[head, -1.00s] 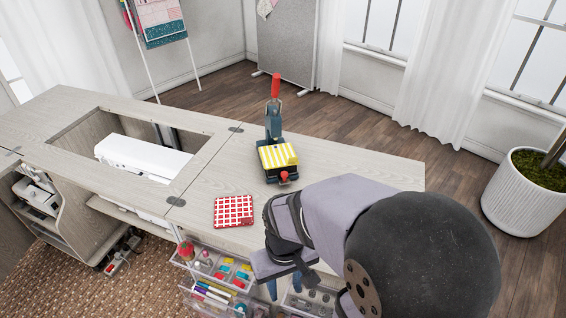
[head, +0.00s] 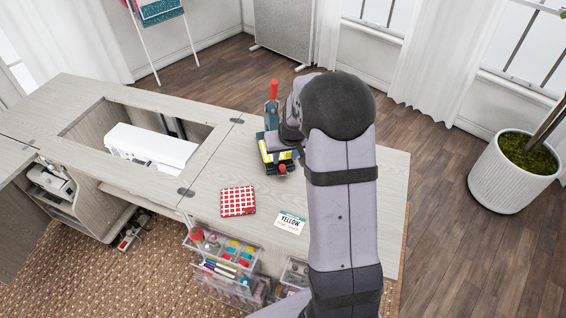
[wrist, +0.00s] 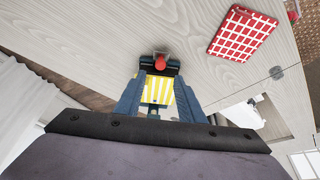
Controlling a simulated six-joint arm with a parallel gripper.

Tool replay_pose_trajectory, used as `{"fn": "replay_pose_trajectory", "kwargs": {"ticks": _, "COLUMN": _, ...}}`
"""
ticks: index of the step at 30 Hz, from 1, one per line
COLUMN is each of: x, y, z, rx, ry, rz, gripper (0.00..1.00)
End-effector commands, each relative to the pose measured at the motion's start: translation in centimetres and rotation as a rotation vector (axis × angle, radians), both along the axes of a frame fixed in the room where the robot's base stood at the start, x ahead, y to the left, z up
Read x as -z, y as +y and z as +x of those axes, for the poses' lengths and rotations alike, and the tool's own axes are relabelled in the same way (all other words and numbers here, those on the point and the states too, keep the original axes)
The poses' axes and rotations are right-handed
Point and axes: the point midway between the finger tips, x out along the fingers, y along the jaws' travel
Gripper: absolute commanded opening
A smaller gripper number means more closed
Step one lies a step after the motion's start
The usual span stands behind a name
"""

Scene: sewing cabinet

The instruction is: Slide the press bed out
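The press stands on the cabinet top. In the head view its red lever handle (head: 273,90) is upright, and my wrist hides part of the body. The press bed carries a yellow-and-white striped piece (wrist: 157,92), with a red knob (wrist: 159,62) on its front end. The knob also shows in the head view (head: 281,168). My gripper (wrist: 160,77) is open above the press. In the wrist view its two dark blue fingers lie on either side of the striped piece, with the knob just beyond the tips. I cannot tell whether they touch anything.
A white sewing machine (head: 150,147) sits in the cabinet opening. Clear drawers (head: 225,260) stand below the front edge.

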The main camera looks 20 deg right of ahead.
Motion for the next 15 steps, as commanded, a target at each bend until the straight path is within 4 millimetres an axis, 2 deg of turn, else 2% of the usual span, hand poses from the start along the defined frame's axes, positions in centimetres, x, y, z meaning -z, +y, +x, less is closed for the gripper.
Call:
{"fn": "replay_pose_trajectory", "kwargs": {"ticks": 8, "x": 0.3, "y": 0.0, "z": 0.1, "rx": -0.014, "ry": 0.003, "rz": -0.005, "gripper": 0.36}}
{"fn": "replay_pose_trajectory", "kwargs": {"ticks": 15, "x": 2.3, "y": -0.1, "z": 0.8, "rx": -0.014, "ry": 0.006, "rz": -0.004, "gripper": 0.36}}
